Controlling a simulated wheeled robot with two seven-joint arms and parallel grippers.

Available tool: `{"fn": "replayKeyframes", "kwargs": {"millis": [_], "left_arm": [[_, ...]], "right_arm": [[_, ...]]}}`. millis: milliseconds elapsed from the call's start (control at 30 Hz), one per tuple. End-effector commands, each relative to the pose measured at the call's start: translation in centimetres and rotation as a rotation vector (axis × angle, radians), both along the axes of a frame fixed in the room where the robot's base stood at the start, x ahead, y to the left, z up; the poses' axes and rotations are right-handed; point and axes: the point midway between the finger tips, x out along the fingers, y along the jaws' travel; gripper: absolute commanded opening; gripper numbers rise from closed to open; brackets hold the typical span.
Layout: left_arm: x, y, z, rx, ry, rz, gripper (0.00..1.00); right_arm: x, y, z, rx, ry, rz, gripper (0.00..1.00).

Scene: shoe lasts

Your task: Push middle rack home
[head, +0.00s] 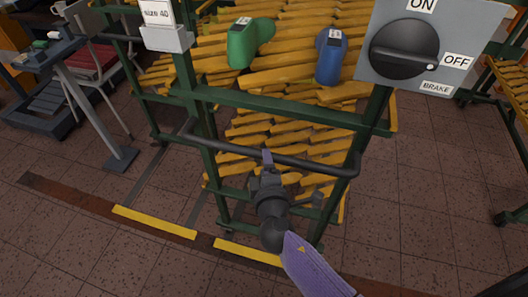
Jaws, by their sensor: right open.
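The middle rack has a green frame (285,108) filled with yellow slat-like pieces, and a dark grey push handle (315,163) runs across its near side. A green shoe last (243,45) and a blue shoe last (331,60) sit on its upper part. My right gripper (268,160) is open at the middle of the handle, with a fingertip overlapping the bar. I cannot tell whether it touches the bar. My left gripper is out of view.
A grey brake panel (455,38) has a black knob (404,50) whose white dot points towards OFF. A "size 40" sign (158,14) is at the upper left. Yellow floor marks (155,222) lie on a brown strip in front. A chair (100,65) and table stand left; another rack (508,100) stands right.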

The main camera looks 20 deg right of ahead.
Motion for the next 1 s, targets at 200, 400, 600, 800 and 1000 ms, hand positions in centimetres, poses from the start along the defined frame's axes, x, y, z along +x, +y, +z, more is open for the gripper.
{"fn": "replayKeyframes", "kwargs": {"millis": [200, 400, 600, 800, 1000], "left_arm": [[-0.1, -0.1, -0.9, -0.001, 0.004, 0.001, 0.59], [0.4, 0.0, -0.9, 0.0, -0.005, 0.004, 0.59], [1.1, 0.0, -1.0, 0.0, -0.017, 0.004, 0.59], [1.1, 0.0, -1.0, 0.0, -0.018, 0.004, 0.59], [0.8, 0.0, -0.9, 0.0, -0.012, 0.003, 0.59]], "right_arm": [[3.2, -0.7, -0.8, 0.001, 0.002, -0.001, 0.7], [3.9, -0.8, -0.9, 0.003, 0.004, 0.0, 0.7], [3.8, -0.8, -0.9, 0.003, 0.004, 0.0, 0.57], [3.8, -0.8, -0.9, 0.003, 0.004, 0.0, 0.15], [3.8, -0.8, -0.9, 0.003, 0.004, 0.0, 0.0]]}}
